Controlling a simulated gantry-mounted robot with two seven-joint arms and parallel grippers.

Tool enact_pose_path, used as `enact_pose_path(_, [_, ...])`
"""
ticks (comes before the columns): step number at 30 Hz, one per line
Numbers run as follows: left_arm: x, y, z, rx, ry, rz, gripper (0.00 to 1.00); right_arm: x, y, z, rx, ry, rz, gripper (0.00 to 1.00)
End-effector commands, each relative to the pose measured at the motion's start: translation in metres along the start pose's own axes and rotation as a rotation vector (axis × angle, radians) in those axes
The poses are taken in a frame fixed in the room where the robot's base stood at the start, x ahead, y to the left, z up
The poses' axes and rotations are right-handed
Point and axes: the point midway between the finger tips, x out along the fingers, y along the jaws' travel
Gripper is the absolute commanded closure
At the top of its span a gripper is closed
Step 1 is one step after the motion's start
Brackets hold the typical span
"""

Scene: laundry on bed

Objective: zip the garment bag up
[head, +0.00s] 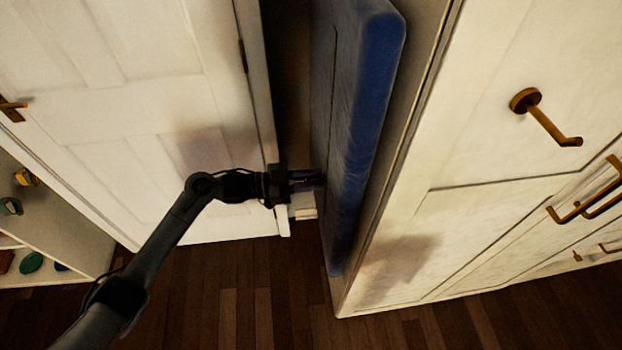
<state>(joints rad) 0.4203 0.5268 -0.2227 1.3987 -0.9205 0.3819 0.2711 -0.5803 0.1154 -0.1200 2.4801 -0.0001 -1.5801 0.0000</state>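The blue garment bag (368,130) hangs upright, seen from above, in the gap between a white door and a cream cabinet. A thin dark line runs down its left face; I cannot tell whether it is the zip, and no zip pull can be made out. My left gripper (312,180) reaches in from the left, with its fingertips at the bag's left face, around the lower middle. The fingers are small and dark there, so I cannot tell whether they touch the bag or hold anything. My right gripper is out of view.
The open white door (130,110) stands left, its edge close to my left gripper. The cream cabinet (490,120) with a brass hook (548,118) and handles stands right of the bag. Shelves (50,225) with small items are at far left. The wooden floor (240,300) is clear.

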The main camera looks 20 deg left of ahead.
Motion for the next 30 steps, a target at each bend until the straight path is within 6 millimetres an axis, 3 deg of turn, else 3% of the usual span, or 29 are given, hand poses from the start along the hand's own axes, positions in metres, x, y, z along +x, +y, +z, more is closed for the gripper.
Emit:
enact_pose_path(11, [0.000,0.000,-0.001,0.002,0.000,0.000,1.00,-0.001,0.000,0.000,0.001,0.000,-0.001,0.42])
enact_pose_path(17, [0.000,-0.004,-0.021,0.004,0.000,0.001,1.00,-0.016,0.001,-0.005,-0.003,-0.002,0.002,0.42])
enact_pose_path(23, [0.000,-0.014,-0.069,0.005,0.000,0.002,1.00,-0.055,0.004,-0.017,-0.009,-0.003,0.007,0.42])
enact_pose_path(30, [0.000,-0.030,-0.150,0.006,0.002,0.002,1.00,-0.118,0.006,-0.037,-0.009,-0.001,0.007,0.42])
